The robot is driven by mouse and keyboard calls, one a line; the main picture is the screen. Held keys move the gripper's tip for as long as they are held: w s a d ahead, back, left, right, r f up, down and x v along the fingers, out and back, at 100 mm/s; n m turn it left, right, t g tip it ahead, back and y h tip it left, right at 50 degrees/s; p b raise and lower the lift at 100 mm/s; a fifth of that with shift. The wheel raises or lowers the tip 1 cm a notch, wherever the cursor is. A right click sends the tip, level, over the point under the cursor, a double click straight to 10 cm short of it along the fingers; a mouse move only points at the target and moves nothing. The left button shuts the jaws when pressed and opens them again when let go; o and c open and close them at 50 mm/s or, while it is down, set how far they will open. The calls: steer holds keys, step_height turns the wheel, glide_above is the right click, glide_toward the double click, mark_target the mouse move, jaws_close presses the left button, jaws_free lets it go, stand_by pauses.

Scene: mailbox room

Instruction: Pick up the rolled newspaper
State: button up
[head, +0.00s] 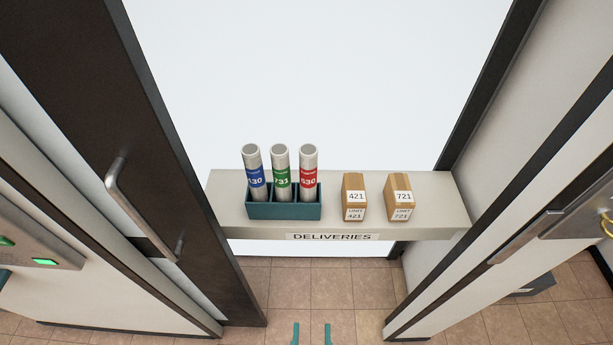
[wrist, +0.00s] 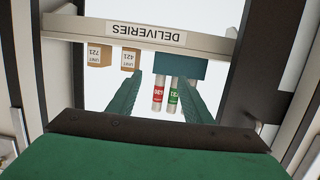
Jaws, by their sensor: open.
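Three rolled newspapers stand upright in a teal three-slot holder (head: 284,211) on the deliveries shelf. The left roll (head: 254,173) has a blue band, the middle roll (head: 281,173) a green band reading 731, and the right roll (head: 308,173) a red band with a number ending in 30. My gripper (head: 311,333) is open and empty at the bottom of the head view, apart from the holder and rolls. In the wrist view, the picture is upside down; the red roll (wrist: 158,92) and green roll (wrist: 173,95) show between my fingers (wrist: 163,80). The blue roll is hidden there.
Two small brown boxes, labelled 421 (head: 354,197) and 721 (head: 400,198), stand right of the holder on the shelf (head: 441,208). A dark door with a handle (head: 142,208) flanks the left, and a pale wall edge (head: 480,240) the right. Tiled floor lies below.

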steer(key=w+r, duration=0.2)
steer(key=w, duration=0.9)
steer(key=n+t+y, duration=0.2)
steer(key=y, duration=0.1)
glide_toward(311, 169)
steer(key=w, duration=0.5)
steer(key=shift+w+a+f, duration=0.15)
steer(key=shift+a+f, duration=0.05)
steer(key=shift+a, duration=0.15)
steer(key=w, duration=0.3)
steer(key=w+a, duration=0.1)
steer(key=w, duration=0.3)
steer(key=w+a, duration=0.1)
steer(key=w, duration=0.2)
steer(key=shift+w+a, duration=0.1)
steer(key=shift+w, duration=0.25)
steer(key=shift+r, duration=0.1)
jaws_close()
